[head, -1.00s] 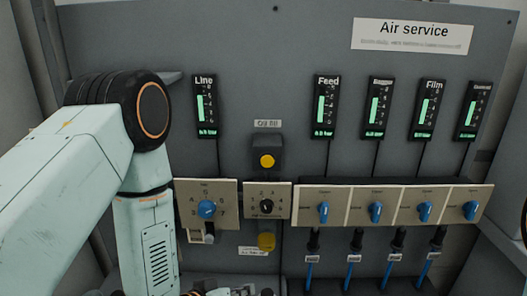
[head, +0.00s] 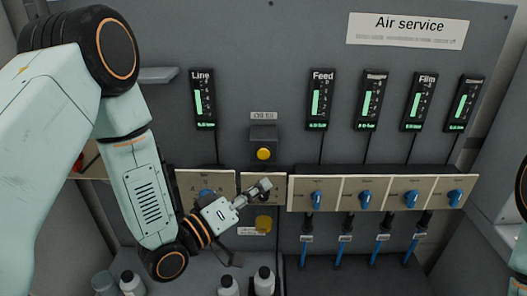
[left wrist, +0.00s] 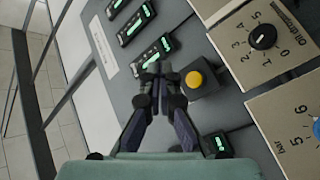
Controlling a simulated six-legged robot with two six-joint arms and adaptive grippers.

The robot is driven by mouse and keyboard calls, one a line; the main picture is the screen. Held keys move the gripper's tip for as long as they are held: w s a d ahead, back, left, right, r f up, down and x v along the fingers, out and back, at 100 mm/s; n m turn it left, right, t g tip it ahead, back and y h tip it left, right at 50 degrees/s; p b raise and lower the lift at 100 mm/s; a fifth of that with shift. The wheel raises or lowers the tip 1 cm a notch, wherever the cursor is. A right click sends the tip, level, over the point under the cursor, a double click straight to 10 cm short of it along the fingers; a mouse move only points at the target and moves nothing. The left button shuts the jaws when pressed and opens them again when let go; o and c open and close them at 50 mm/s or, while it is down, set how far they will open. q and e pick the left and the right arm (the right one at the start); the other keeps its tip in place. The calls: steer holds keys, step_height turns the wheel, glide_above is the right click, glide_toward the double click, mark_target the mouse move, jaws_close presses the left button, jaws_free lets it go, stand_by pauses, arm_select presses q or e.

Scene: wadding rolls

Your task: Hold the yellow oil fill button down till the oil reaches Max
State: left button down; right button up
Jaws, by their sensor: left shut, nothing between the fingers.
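The yellow oil fill button (head: 263,153) sits on a dark box (head: 263,134) under a small "Oil fill" label (head: 264,115). My left gripper (head: 264,186) is shut and empty, below the button and in front of the panel with the small dial. In the left wrist view the shut fingertips (left wrist: 160,73) appear just left of the yellow button (left wrist: 194,79); contact is not visible. A yellowish part (head: 263,223) shows below the panel. The oil level and a Max mark cannot be made out. My right gripper is out of view.
A black numbered dial (left wrist: 263,36) is near the button. Several blue valve knobs (head: 317,199) line the right. Bottles (head: 264,281) stand below. Lit gauges (head: 203,100) hang above.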

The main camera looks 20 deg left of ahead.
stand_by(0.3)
arm_select(q)
steer(key=b, duration=0.1)
glide_toward(269, 155)
steer(key=shift+s+d+x, duration=0.1)
steer(key=shift+d+x, duration=0.1)
steer(key=shift+x, duration=0.7)
steer(key=shift+s+d+x, duration=0.1)
steer(key=shift+d+x, duration=0.1)
steer(key=shift+x, duration=0.75)
steer(key=shift+s+d+x, duration=0.15)
steer(key=shift+x, duration=0.75)
steer(key=shift+w, duration=0.15)
steer(key=shift+w, duration=0.25)
steer(key=shift+w+a+b, duration=0.2)
steer(key=shift+w+b, duration=0.1)
steer(key=shift+w, duration=0.15)
stand_by(3.6)
